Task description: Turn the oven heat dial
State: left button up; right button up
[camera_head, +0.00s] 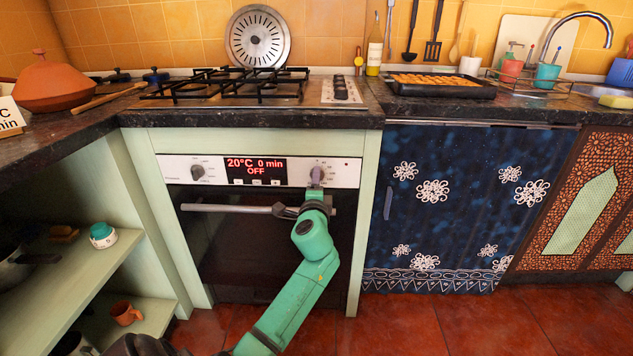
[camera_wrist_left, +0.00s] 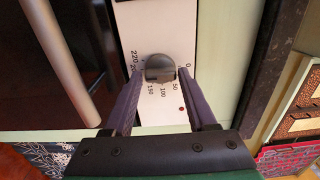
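The oven heat dial (camera_head: 317,175) is a grey knob at the right of the white control panel (camera_head: 343,172). In the left wrist view the dial (camera_wrist_left: 160,68) is ringed by numbers from 0 to 220. My left gripper (camera_head: 316,189) is at this dial, on a green arm rising from below. In the wrist view its two purple-grey fingers (camera_wrist_left: 162,76) are spread, one on each side of the dial. Contact with the dial cannot be told. The red display (camera_head: 255,171) reads 20°C, 0 min, OFF. My right gripper is not in view.
A second knob (camera_head: 197,172) is at the panel's left. The oven handle (camera_head: 230,208) runs below the panel, close to my left wrist. The counter edge and gas hob (camera_head: 235,86) are above. Open shelves (camera_head: 65,275) stand left, a blue curtain (camera_head: 455,200) right.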

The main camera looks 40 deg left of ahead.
pick_arm(q)
jog(key=shift+o, duration=0.9)
jog(key=shift+s+d, duration=0.1)
jog(key=shift+s, duration=0.05)
jog(key=v, duration=1.4)
jog(key=shift+p, duration=0.4)
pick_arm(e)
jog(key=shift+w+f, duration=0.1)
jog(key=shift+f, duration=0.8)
pick_arm(q)
jog(key=shift+d, duration=0.1)
